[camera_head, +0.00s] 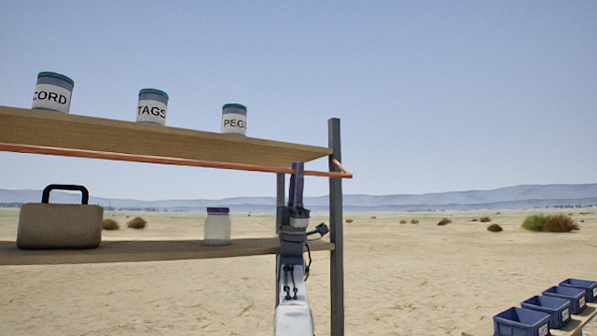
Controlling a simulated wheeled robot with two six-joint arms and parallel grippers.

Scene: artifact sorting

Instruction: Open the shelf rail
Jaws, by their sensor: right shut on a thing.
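The shelf rail (180,158) is a thin orange bar that runs along the front of the upper shelf. It bends back to the grey post at its right end. My right gripper (297,170) reaches up from below with its fingers at the rail, near its right end. It is shut on the rail, and the fingers hide a short piece of it. My left gripper does not show.
Jars labelled CORD (53,95), TAGS (152,108) and PEGS (234,121) stand on the upper shelf (100,133). A beige case (60,226) and a purple-lidded jar (217,228) stand on the lower shelf (150,252). Several blue bins (521,323) are at lower right.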

